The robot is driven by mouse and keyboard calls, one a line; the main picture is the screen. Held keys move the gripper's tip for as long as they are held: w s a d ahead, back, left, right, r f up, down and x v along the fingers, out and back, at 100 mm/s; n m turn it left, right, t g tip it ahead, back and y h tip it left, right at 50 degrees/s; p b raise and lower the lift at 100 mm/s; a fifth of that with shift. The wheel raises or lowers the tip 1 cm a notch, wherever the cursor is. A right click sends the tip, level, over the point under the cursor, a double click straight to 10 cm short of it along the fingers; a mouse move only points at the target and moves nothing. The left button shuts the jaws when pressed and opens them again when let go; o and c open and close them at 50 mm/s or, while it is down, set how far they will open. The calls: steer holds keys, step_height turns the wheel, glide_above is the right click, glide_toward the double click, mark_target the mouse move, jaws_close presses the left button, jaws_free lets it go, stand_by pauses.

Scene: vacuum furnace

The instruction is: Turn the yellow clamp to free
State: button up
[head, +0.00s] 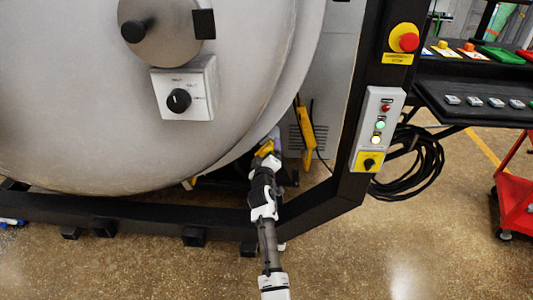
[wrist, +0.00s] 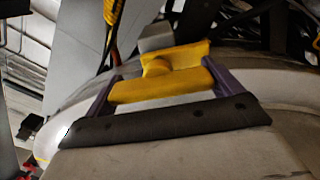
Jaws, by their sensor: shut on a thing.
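The yellow clamp (head: 264,148) sits at the lower right rim of the big round grey furnace door (head: 90,100). In the wrist view the yellow clamp (wrist: 160,90) lies between the two purple fingers of my gripper (wrist: 163,78), with one finger at each end. My gripper (head: 268,156) is shut on the clamp, its fingers largely hidden in the head view. A yellow block with a rounded knob (wrist: 158,66) shows just behind the gripped bar. The clamp's far side is hidden.
A yellow device (head: 306,135) hangs right of the clamp. The black frame post (head: 360,130) carries a control box (head: 378,130) and a red emergency stop button (head: 409,42). A knob panel (head: 184,92) is on the door. Coiled black cable (head: 415,165) hangs right. Open floor lies in front.

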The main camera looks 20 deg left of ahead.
steer(key=o, duration=0.7)
steer(key=v, duration=1.4)
